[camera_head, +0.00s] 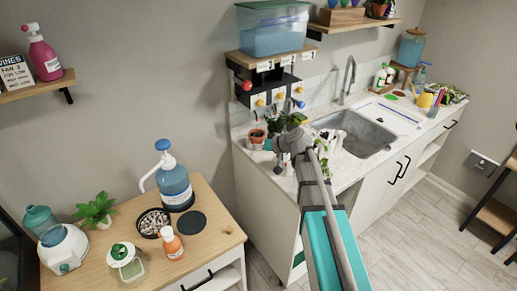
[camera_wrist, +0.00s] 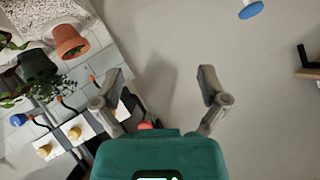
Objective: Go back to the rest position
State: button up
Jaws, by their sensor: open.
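My gripper (camera_wrist: 160,78) is open in the wrist view, with its two grey fingers spread apart. Only bare grey wall shows between them, so it holds nothing. In the head view my arm reaches up from the bottom, and its end (camera_head: 280,143) is over the near left end of the sink counter (camera_head: 262,166). The fingers are hard to make out there among the plants. A small terracotta pot (camera_head: 257,135) stands just left of the arm's end; a terracotta pot also shows at upper left in the wrist view (camera_wrist: 70,42).
A wall unit with coloured knobs (camera_head: 268,86) hangs above the counter, below a shelf with a blue tank (camera_head: 272,30). The sink (camera_head: 355,134) lies right of my arm. A wooden cabinet (camera_head: 210,240) with bottles stands at left. Floor (camera_head: 440,235) is clear at right.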

dwell(0.4)
jog(key=s+d+f+m+g+h, duration=0.1)
jog(key=s+d+f+g+h, duration=0.1)
jog(key=s, duration=0.6)
jog(key=s+d+f+m+g+h, duration=0.1)
jog(key=s+d+f+g+h, duration=0.2)
jog(key=s, duration=0.6)
jog(key=s+d+f+m+g+h, duration=0.1)
jog(key=s+d+f+h, duration=0.3)
jog(key=s, duration=0.4)
jog(key=shift+s+m+g, duration=0.2)
jog(key=shift+m+g, duration=0.2)
jog(key=shift+g, duration=0.3)
